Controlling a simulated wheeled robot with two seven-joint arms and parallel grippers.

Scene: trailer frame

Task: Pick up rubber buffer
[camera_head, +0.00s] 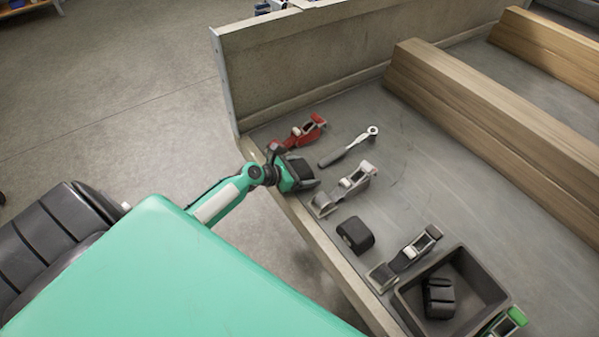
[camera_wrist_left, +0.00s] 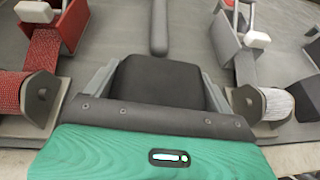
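A black block-shaped rubber buffer (camera_wrist_left: 160,80) sits between the two grey fingers of my left gripper in the left wrist view. The fingers lie close along both its sides. I cannot tell whether they press on it. In the head view my left gripper (camera_head: 302,178) is low over the near left part of the trailer bed and partly hides this buffer. A second black buffer (camera_head: 355,235) lies on the bed to the right of the gripper. Another black buffer (camera_head: 438,298) is in the dark tray (camera_head: 484,272).
A red ratchet strap (camera_head: 305,131) lies just beyond the gripper. A ratchet wrench (camera_head: 348,147) and a grey-white strap (camera_head: 345,188) lie to its right. A black strap (camera_head: 410,256) is by the tray. Wooden beams (camera_head: 480,115) and a side wall (camera_head: 310,55) bound the bed.

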